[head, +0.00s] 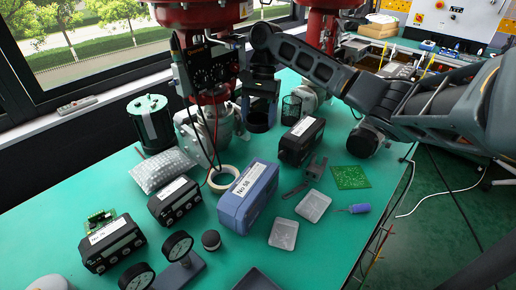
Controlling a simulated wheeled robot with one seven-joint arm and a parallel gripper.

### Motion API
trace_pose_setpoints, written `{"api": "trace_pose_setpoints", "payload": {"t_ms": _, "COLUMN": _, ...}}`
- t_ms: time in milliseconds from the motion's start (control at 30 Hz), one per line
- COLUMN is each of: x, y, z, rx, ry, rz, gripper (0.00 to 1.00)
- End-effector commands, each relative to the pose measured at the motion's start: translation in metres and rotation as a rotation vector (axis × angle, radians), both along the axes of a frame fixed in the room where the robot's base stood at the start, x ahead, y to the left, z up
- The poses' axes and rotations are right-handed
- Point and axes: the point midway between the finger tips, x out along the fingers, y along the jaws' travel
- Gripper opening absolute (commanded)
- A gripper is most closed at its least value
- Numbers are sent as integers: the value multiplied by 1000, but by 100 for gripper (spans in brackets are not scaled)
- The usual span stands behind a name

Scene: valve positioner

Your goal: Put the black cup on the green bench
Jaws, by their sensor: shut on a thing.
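The black cup (258,122) is small and dark and shows at the back middle of the green bench (110,200), in front of the window side. My gripper (260,101) points down from above and is shut on the cup, with the cup's lower part showing below the fingers. The dark fingers and dark cup blend together, so the exact grip is hard to make out. I cannot tell whether the cup's base touches the bench.
A black mesh holder (291,107) stands just right of the cup, and the red valve assembly (205,85) just left. A blue box (248,194), tape roll (222,178) and black positioner box (302,140) are in front. Bare bench shows at the left and front right.

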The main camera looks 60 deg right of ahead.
Motion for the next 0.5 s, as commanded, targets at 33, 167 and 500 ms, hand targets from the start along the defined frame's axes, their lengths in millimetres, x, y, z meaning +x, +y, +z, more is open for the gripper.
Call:
{"api": "trace_pose_setpoints", "payload": {"t_ms": 33, "x": -2, "y": 4, "z": -15, "rx": 6, "ry": 7, "rz": 1, "gripper": 38}}
{"api": "trace_pose_setpoints", "payload": {"t_ms": 167, "x": -2, "y": 4, "z": -42, "rx": 6, "ry": 7, "rz": 1, "gripper": 38}}
{"api": "trace_pose_setpoints", "payload": {"t_ms": 500, "x": -2, "y": 4, "z": -82, "rx": 4, "ry": 4, "rz": 2, "gripper": 38}}
